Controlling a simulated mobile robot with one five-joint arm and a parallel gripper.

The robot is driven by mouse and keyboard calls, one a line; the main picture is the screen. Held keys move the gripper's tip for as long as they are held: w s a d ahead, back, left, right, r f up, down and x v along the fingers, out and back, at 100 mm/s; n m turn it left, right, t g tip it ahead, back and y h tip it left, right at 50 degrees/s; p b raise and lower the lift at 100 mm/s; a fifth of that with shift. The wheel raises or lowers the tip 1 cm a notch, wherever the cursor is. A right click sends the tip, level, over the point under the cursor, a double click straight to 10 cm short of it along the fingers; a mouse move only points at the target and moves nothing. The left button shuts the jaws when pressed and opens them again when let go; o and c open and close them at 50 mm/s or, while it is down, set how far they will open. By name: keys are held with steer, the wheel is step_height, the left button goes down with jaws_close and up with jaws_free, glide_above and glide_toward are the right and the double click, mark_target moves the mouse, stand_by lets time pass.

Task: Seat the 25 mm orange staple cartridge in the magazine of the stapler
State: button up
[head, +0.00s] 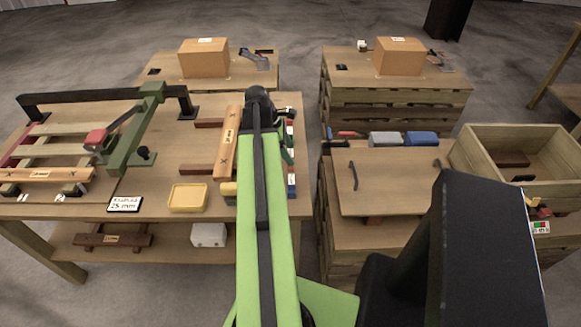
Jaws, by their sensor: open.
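A green stapler-like frame (130,145) with a long black arm and a red block at its left end stands on the left table. I cannot make out its magazine. A long orange bar (226,150) with a pale label lies right of it, beside my arm. A second labelled orange bar (45,174) lies at the front left. Their labels are too small to read, so I cannot tell which is the 25 mm cartridge. A sign (125,204) reading 25 mm lies at the front edge. My gripper (258,97) is over the table's right part; its fingers are hidden.
A yellow tray (188,198) sits near the table's front edge. A white box (208,235) is on the shelf below. Right of a floor gap stand a wooden workbench (390,180) and an open crate (475,170). Cardboard boxes (204,57) stand on the back tables.

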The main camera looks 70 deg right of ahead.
steer(key=shift+f, duration=0.2)
steer(key=shift+c, duration=0.5)
jaws_close()
steer(key=shift+r, duration=0.1)
steer(key=r+p, duration=0.1)
steer(key=p, duration=0.1)
steer(key=r+p, duration=0.1)
steer(key=r, duration=0.1)
steer(key=s+r+p, duration=0.1)
steer(key=r+p, duration=0.1)
steer(key=shift+a+r+p, duration=0.1)
steer(key=shift+p, duration=0.25)
steer(key=s+a+r+p, duration=0.1)
steer(key=s+r+p, duration=0.4)
steer(key=s, duration=0.5)
steer(key=shift+s+a+r+p, duration=0.25)
steer(key=shift+s+r+p, duration=0.1)
